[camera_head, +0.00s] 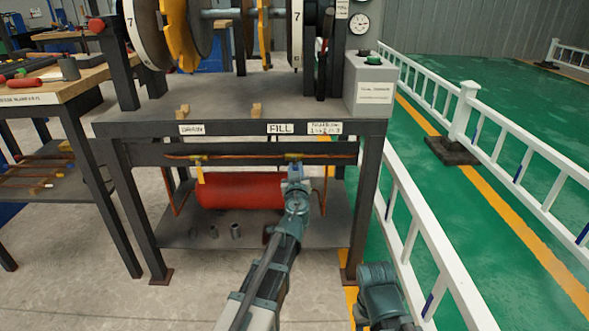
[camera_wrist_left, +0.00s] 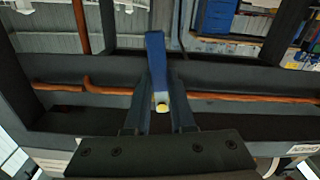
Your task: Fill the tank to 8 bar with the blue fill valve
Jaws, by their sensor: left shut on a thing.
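The blue fill valve's handle (camera_wrist_left: 156,65) stands between the fingers of my left gripper (camera_wrist_left: 159,92) in the left wrist view, and the gripper is shut on it. A brass-coloured end shows at the handle's base. In the head view my left gripper (camera_head: 295,172) is at the copper pipe under the FILL label (camera_head: 281,128), and it hides most of the valve. The red tank (camera_head: 238,192) lies on the lower shelf behind my arm. A pressure gauge (camera_head: 359,24) is at the top; its reading is too small to tell.
A yellow-handled valve (camera_head: 199,172) hangs from the same pipe, left of the fill valve. The dark bench frame (camera_head: 240,128) surrounds the tank. A grey box (camera_head: 371,85) with a green button stands on top. A white railing (camera_head: 425,235) runs close on the right.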

